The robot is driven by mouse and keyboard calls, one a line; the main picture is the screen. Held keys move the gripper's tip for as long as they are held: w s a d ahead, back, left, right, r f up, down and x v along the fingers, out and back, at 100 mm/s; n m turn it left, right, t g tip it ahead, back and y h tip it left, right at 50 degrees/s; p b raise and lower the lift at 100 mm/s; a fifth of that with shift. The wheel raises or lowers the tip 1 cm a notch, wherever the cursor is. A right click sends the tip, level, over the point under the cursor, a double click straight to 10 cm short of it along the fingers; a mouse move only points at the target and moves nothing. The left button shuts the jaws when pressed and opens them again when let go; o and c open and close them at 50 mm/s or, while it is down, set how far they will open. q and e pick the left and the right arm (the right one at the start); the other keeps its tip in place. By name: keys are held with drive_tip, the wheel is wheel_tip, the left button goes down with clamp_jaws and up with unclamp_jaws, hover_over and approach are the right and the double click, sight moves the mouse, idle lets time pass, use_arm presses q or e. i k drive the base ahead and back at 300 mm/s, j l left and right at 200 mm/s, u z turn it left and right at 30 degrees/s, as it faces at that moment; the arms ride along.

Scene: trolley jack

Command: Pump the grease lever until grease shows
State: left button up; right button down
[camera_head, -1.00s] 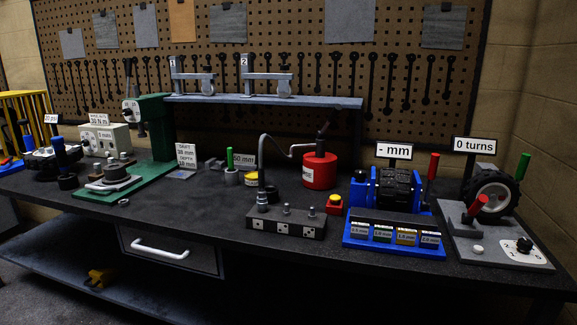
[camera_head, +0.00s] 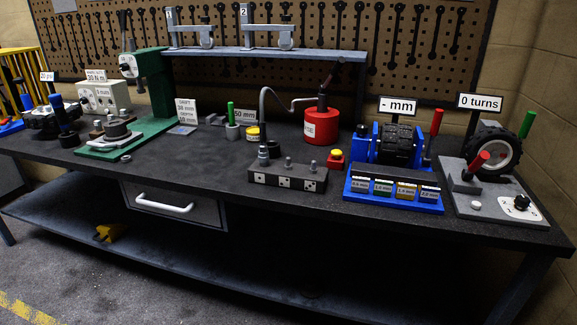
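A red grease pot (camera_head: 320,127) stands upright toward the back right of the workbench. A dark lever (camera_head: 326,82) rises from its top, tilted to the right. A grey hose (camera_head: 280,95) arches from the pot to a coupler (camera_head: 263,153) that sits over the left fitting of a dark block (camera_head: 288,178). The block has two more bare fittings (camera_head: 288,163) and die-like dot marks on its front. I cannot make out any grease at the fittings. Neither of my grippers is in view.
Beyond are a blue gauge stand (camera_head: 394,190) and a grey wheel rig (camera_head: 500,200). A green press (camera_head: 152,90) stands left. The bench top (camera_head: 200,160) is clear at centre-left. A shelf (camera_head: 265,54) spans behind.

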sight(340, 63)
drive_tip(key=i+j+z, duration=0.1)
drive_tip(key=i+j, duration=0.35)
drive_tip(key=j, duration=0.15)
drive_tip(key=i+j+z, duration=0.15)
drive_tip(key=j, duration=0.2)
drive_tip(key=i+j+z, duration=0.1)
drive_tip(key=i+j, duration=0.15)
drive_tip(key=i+j+z, duration=0.1)
drive_tip(key=j, duration=0.35)
drive_tip(key=i+j, duration=0.25)
drive_tip(key=i+j+z, duration=0.15)
drive_tip(key=j, duration=0.35)
drive_tip(key=i+j+z, duration=0.1)
drive_tip(key=j, duration=0.3)
drive_tip(key=i, duration=0.1)
